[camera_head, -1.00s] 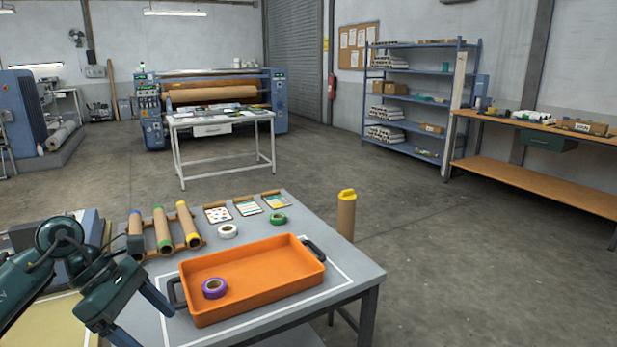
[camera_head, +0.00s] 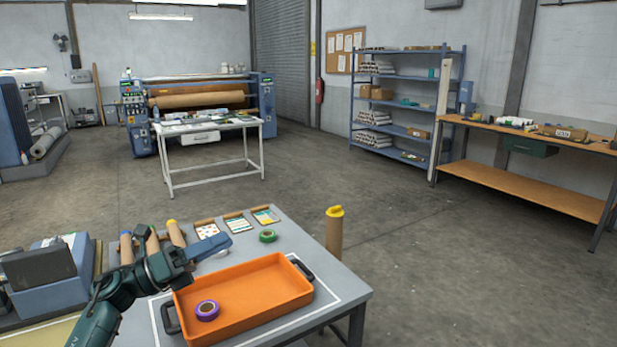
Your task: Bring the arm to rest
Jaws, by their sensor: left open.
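My left gripper (camera_head: 208,248) is open and empty. Its dark green arm comes in from the lower left, and its blue finger points right above the grey table (camera_head: 345,290). It hangs over the far-left side of the orange tray (camera_head: 262,285), in front of the cardboard tubes (camera_head: 175,233). A purple tape roll (camera_head: 207,310) lies in the tray. The gripper hides most of the white tape roll and parts of the tubes. My right gripper is not in view.
A green tape roll (camera_head: 268,236) and several pattern cards (camera_head: 236,223) lie along the table's far side. A yellow-capped tube (camera_head: 334,232) stands beyond the table's right edge. A blue machine (camera_head: 45,275) is at left. The floor to the right is clear.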

